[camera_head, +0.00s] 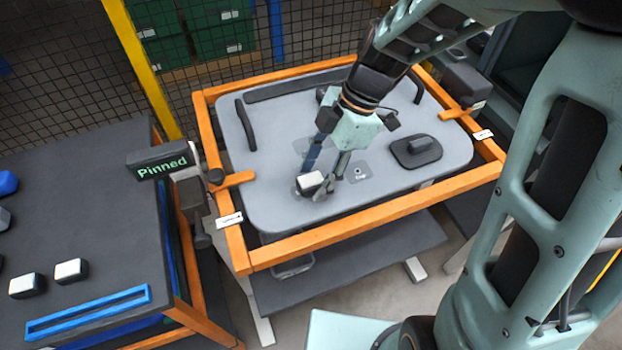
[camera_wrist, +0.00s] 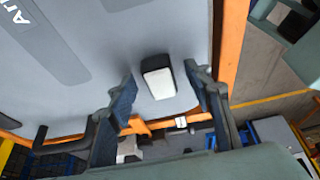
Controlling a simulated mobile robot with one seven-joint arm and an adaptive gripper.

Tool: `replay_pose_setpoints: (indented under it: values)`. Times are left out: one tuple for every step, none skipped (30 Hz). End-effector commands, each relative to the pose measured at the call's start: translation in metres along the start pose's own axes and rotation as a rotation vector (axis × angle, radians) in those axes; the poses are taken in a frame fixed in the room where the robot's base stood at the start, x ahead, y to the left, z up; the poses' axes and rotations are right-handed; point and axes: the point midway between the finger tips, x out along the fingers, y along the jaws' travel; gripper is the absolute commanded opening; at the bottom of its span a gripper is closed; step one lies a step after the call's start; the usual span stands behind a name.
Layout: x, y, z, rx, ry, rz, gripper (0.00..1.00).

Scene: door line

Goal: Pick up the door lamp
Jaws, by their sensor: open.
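The door lamp (camera_head: 309,183), a small dark block with a white face, sits on the grey door panel (camera_head: 270,195) towards its near edge. My gripper (camera_head: 318,182) reaches down over the panel with its fingertips close around the lamp. In the wrist view the lamp (camera_wrist: 158,80) shows between the two blue-grey fingers of my gripper (camera_wrist: 160,84), with a gap on either side. The jaws are open and the lamp is not gripped. In the head view the fingers hide part of the lamp.
An orange frame (camera_head: 345,230) surrounds the panel. A black handle plate (camera_head: 416,151) lies to the right. A "Pinned" sign (camera_head: 161,161) stands left. Two similar white-faced blocks (camera_head: 27,285) (camera_head: 71,270) rest on the dark left table (camera_head: 95,215). A mesh fence (camera_head: 315,35) stands behind.

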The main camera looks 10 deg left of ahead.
Motion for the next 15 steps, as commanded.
replay_pose_setpoints:
  values:
    - [0.0043, -0.0004, -0.0001, 0.000, 0.000, -0.001, 0.46]
    - [0.0059, -0.0001, 0.0001, 0.000, 0.000, 0.000, 0.46]
    - [0.0073, 0.0000, 0.0002, 0.001, 0.000, 0.000, 0.46]
    - [0.0078, 0.0000, 0.0002, 0.001, -0.001, 0.001, 0.46]
    - [0.0080, 0.0001, 0.0003, 0.001, -0.001, 0.001, 0.46]
    - [0.0079, 0.0001, 0.0003, 0.001, -0.001, 0.001, 0.46]
    - [0.0078, 0.0002, 0.0003, 0.001, -0.001, 0.001, 0.46]
    - [0.0078, 0.0002, 0.0003, 0.001, -0.001, 0.001, 0.46]
    - [0.0077, 0.0002, 0.0003, 0.001, -0.001, 0.001, 0.46]
    - [0.0077, 0.0002, 0.0003, 0.001, -0.001, 0.001, 0.44]
    - [0.0076, 0.0002, 0.0004, 0.001, -0.001, 0.001, 0.41]
    - [0.0076, 0.0002, 0.0004, 0.001, -0.001, 0.001, 0.36]
    - [0.0075, 0.0002, 0.0004, 0.001, -0.001, 0.001, 0.33]
    - [0.0075, 0.0002, 0.0004, 0.001, -0.001, 0.001, 0.30]
    - [0.0075, 0.0002, 0.0004, 0.001, -0.001, 0.001, 0.25]
